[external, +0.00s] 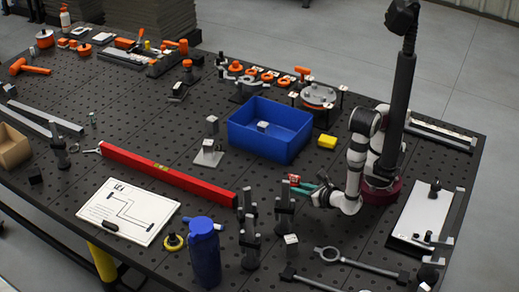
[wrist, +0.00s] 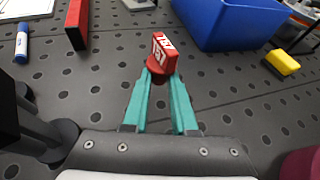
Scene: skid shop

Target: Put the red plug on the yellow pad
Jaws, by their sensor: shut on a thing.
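The red plug (wrist: 163,48) has a white-lettered block on a round red base. My gripper (wrist: 159,72) is shut on that base between its teal fingertips. In the external view the plug (external: 294,179) shows small at the tips of my gripper (external: 298,186), over the table between the blue bin and the dark clamps. The yellow pad (external: 327,141) is a small yellow block on the table, right of the blue bin. It also shows at the upper right of the wrist view (wrist: 283,62), apart from the plug. I cannot tell the plug's exact height.
A blue bin (external: 238,132) with a small grey block inside stands behind the plug. A long red level (external: 150,171) lies to the left. Dark clamps (external: 284,210) and a blue bottle (external: 204,255) stand in front. Bare perforated table (wrist: 225,78) lies between plug and pad.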

